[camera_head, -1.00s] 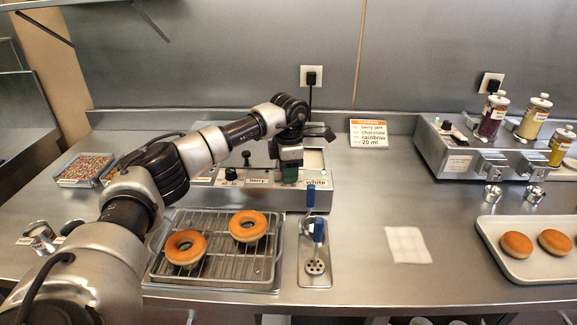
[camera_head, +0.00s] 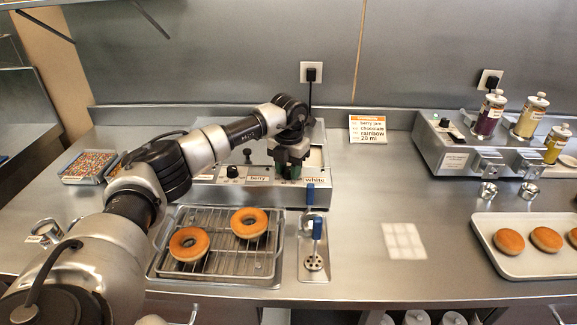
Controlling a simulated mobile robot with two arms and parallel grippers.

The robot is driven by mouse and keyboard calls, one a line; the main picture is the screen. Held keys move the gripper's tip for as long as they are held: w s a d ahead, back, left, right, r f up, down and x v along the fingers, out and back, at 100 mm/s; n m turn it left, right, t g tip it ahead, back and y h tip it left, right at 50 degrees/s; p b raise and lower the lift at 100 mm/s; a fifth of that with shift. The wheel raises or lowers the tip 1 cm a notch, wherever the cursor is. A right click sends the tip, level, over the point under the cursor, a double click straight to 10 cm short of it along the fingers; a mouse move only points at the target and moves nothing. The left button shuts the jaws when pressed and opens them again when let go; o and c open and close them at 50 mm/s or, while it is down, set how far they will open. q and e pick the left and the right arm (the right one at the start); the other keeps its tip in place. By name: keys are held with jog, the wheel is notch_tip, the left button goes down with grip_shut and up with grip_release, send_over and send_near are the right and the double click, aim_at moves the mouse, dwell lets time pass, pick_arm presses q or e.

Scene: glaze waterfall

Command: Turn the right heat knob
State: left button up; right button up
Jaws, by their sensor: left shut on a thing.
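The glaze warmer (camera_head: 318,193) is a steel box with a front panel at the back middle of the counter, labelled berry and white. Its left black knob (camera_head: 232,171) shows on the panel. My left gripper (camera_head: 290,172) points down at the panel's right part, between the two labels. It is shut on the right heat knob, which is mostly hidden behind the fingers, so its angle cannot be read. A small green part shows at the fingertips. My right gripper is not in view.
A wire rack on a tray (camera_head: 215,274) with two ring donuts (camera_head: 189,244) lies in front of the warmer. A jam-filling machine (camera_head: 455,162) and a tray of filled donuts (camera_head: 510,265) are at right.

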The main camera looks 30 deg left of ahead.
aim_at(289, 169)
pick_arm(q)
jog(key=shift+n, duration=0.6)
jog(key=o, duration=0.9)
notch_tip(289, 169, up, 11)
jog(key=shift+f+b, duration=0.1)
jog(key=shift+b, duration=0.7)
